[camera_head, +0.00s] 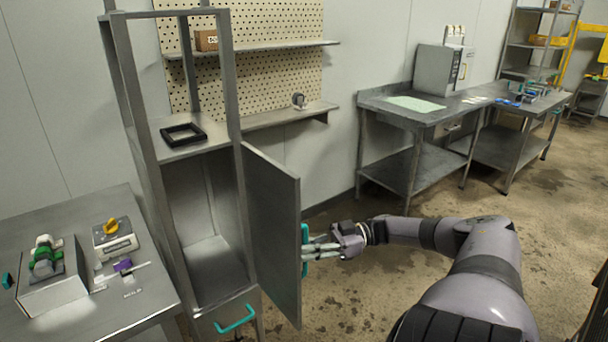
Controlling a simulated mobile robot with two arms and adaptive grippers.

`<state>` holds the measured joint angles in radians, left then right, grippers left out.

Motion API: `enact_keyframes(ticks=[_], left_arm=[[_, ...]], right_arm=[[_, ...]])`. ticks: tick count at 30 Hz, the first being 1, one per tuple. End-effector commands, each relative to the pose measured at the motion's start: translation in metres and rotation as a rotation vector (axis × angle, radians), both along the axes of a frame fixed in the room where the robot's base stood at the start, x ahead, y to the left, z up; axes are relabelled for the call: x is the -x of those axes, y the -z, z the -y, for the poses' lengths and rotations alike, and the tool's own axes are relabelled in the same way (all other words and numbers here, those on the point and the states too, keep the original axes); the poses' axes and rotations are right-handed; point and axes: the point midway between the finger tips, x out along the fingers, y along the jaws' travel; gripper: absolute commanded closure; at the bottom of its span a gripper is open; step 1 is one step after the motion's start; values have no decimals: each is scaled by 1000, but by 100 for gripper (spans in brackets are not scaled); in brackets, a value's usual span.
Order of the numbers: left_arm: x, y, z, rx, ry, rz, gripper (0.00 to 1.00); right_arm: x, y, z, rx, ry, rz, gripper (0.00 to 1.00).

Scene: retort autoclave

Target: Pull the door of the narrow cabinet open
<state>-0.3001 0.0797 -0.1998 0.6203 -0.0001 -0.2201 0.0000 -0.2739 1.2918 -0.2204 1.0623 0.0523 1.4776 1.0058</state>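The narrow cabinet (166,215) stands left of centre. Its grey door (272,220) is swung out to the right, and the empty inside of the compartment shows. The door carries a teal handle (305,250) on its outer face, partly hidden by the fingers. My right gripper (312,246) is at this handle, with its fingers reaching across it from the right. The fingers look closed around the handle, though the far side of the grip is hidden. My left gripper is out of view.
Below the compartment is a drawer with a teal handle (235,319). A steel table (90,215) with small devices stands at left. A black frame (183,135) lies on the cabinet's upper shelf. A steel workbench (398,120) stands at the back right. The floor (350,295) right of the door is clear.

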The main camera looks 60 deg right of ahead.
Motion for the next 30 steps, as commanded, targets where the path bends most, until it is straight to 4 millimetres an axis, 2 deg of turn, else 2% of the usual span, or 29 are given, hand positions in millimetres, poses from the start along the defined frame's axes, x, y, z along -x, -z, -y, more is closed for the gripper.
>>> enact_keyframes(ticks=[8, 19, 23, 30], left_arm=[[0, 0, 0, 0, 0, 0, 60], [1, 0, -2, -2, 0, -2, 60], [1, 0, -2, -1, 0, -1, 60], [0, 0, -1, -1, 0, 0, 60]], right_arm=[[0, 0, 0, 0, 0, 1, 69], [2, 0, 4, 0, 0, 2, 69], [12, 0, 18, 2, 4, 1, 69], [39, 0, 56, 1, 6, 5, 69]])
